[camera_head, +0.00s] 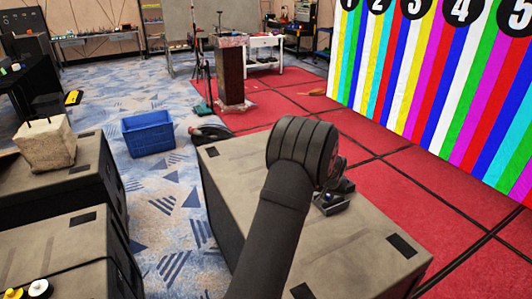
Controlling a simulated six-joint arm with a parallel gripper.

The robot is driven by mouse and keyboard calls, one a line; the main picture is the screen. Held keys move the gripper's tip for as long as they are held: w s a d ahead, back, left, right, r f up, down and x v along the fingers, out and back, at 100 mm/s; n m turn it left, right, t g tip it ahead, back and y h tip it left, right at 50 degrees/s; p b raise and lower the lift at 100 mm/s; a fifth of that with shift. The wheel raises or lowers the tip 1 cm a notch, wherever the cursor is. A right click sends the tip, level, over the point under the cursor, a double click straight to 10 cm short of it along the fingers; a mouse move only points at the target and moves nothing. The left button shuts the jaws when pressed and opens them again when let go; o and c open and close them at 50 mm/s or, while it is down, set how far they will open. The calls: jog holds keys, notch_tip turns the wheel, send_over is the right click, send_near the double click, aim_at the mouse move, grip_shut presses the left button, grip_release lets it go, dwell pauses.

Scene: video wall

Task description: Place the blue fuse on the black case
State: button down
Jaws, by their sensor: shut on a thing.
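My arm reaches over a large black case (235,172) with a dusty grey top, in the middle of the head view. My gripper (334,206) is partly hidden behind my wrist, low over the right part of that top. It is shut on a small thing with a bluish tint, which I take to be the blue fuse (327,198). The fuse is mostly hidden by the gripper. I cannot tell whether it touches the case top.
A blue crate (148,133) sits on the carpet. A dark rounded object (210,132) lies behind the middle case. The striped video wall (440,90) stands at right.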

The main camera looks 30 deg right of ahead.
jog(key=w+a+f+n, duration=0.1)
jog(key=w+a, duration=0.3)
jog(key=a, duration=0.5)
jog(key=w+a+f+n+y, duration=0.1)
jog(key=w+a+f+n, duration=0.15)
jog(key=a, duration=0.65)
jog(key=w+a+f+n, duration=0.1)
jog(key=w+a, duration=0.3)
jog(key=a, duration=0.5)
jog(key=s+a+f+n+y, duration=0.1)
jog(key=s+a+n, duration=0.1)
jog(key=a, duration=1.3)
jog(key=s+a+f+n+t+y, duration=0.1)
jog(key=s+a+n, duration=0.1)
jog(key=a, duration=1.3)
jog(key=shift+s+f, duration=0.3)
jog(key=shift+s, duration=0.45)
jog(key=shift+d+n, duration=0.15)
jog(key=shift+n, duration=0.1)
